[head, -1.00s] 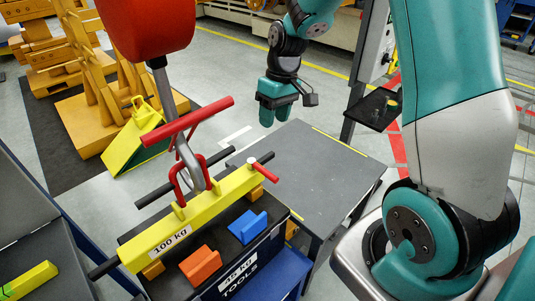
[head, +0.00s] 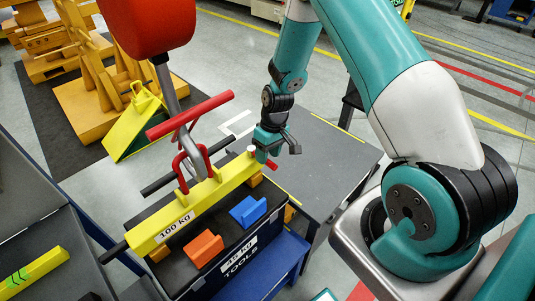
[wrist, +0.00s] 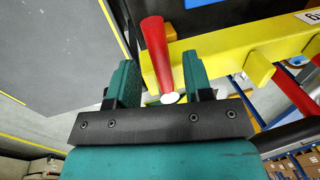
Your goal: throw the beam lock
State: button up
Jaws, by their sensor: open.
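The yellow beam (head: 190,214), marked 100 kg, lies across the dark toolbox top and hangs by a red shackle (head: 190,165) from a grey hook. At its right end is the beam lock, a red lever (head: 272,165) beside a white cap (head: 252,149). My gripper (head: 266,152) is at that end, partly covering the lock. In the wrist view the red lever (wrist: 157,50) shows between the two open green fingers of my gripper (wrist: 160,80), with a white round end near the palm. I cannot tell whether the fingers touch it.
Orange (head: 203,250) and blue (head: 248,211) blocks sit on the toolbox beside the beam. A grey table (head: 325,165) with free room stands behind right. A red hoist body (head: 148,25) hangs above left. Yellow stands are at the back left.

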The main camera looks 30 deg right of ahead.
jog(key=shift+a+f, duration=0.15)
jog(key=shift+f, duration=0.6)
grip_shut()
